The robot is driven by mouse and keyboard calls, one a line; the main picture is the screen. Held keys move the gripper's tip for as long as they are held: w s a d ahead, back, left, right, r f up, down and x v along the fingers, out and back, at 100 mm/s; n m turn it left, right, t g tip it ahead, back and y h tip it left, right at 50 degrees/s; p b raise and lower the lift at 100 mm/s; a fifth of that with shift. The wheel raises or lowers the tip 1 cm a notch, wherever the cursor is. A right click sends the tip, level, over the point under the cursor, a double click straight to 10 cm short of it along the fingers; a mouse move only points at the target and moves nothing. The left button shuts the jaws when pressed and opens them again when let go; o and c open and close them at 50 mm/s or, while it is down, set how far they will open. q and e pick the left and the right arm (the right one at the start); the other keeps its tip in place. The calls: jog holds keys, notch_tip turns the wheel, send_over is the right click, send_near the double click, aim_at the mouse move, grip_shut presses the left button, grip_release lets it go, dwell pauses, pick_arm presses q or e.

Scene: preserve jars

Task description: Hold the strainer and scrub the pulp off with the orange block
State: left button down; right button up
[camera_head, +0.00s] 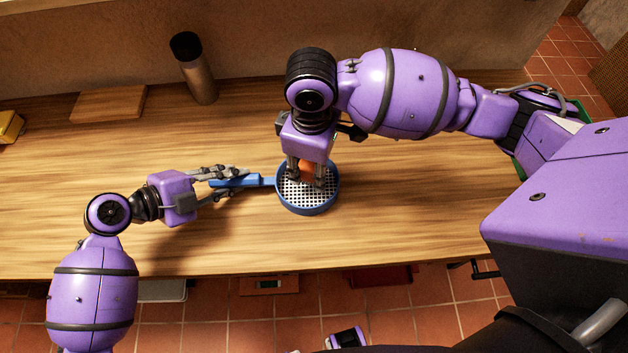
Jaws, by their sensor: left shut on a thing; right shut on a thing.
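The strainer (317,207) is a round sieve with a blue rim and a pale perforated mesh, lying at the middle of the wooden counter. Its blue handle (262,181) points left. My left gripper (238,182) is shut on that handle. The orange block (308,171) is in the far part of the strainer, over the mesh. My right gripper (306,178) reaches down from above and is shut on the block, partly hiding it. I cannot tell whether the block touches the mesh. No pulp can be made out on the visible mesh.
A dark-capped metal bottle (199,80) stands at the back of the wooden counter (420,215). A wooden board (108,104) lies at back left, and a yellow object (9,126) sits at the left edge. The counter right of the strainer is clear.

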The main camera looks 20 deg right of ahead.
pick_arm(q)
jog(key=c, duration=1.4)
grip_release()
jog(key=shift+c, duration=0.2)
jog(key=v, duration=1.1)
jog(key=shift+s+a+r, duration=0.1)
jog(key=shift+a+r, duration=0.15)
jog(key=shift+a, duration=0.15)
jog(key=shift+r, duration=0.15)
pick_arm(e)
jog(key=shift+r, duration=0.1)
